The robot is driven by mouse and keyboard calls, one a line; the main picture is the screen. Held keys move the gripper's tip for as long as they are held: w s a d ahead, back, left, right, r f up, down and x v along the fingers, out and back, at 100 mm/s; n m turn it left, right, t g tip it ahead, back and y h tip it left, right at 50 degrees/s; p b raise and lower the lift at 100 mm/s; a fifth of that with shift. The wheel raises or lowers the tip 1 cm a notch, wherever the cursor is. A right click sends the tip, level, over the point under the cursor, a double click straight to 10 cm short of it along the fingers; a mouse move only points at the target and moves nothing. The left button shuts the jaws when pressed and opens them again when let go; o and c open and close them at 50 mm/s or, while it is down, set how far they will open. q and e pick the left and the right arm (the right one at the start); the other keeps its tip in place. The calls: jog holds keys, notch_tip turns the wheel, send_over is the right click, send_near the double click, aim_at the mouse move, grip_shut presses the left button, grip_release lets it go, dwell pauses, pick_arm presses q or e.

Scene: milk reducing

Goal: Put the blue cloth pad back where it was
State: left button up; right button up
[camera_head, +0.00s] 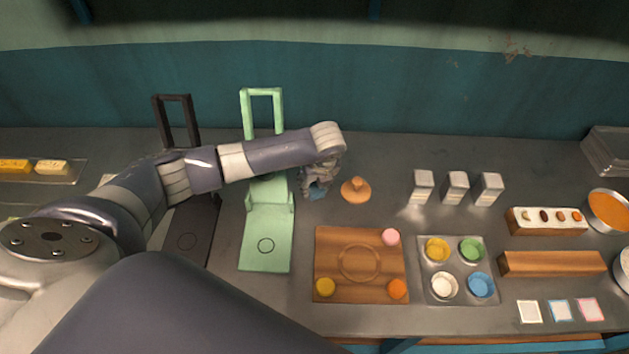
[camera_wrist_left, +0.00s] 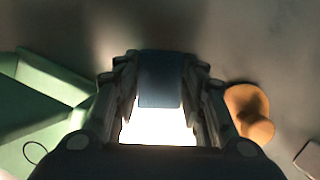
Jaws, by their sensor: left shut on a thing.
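The blue cloth pad (camera_wrist_left: 160,82) is between the fingers of my left gripper (camera_wrist_left: 163,90) in the left wrist view. The gripper is shut on it. In the head view my left gripper (camera_head: 318,187) points down over the counter between the green stand and the orange knobbed piece. Only a small blue bit of the pad (camera_head: 317,194) shows there, under the fingers. I cannot tell whether the pad touches the counter. My right gripper is not in view.
The green stand (camera_head: 266,247) is just left of the gripper, with a dark stand (camera_head: 190,240) beyond it. The orange knobbed piece (camera_head: 355,189) is close on the right. A wooden board (camera_head: 360,290) and a cup tray (camera_head: 459,298) lie nearer. Three grey blocks (camera_head: 455,188) stand further right.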

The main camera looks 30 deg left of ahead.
pick_arm(q)
jog(key=shift+f, duration=0.1)
jog(key=o, duration=0.8)
jog(key=shift+o, duration=0.7)
jog(key=b+v, duration=0.1)
jog(key=v, duration=1.1)
jog(key=shift+b, duration=0.3)
jog(key=shift+s, duration=0.1)
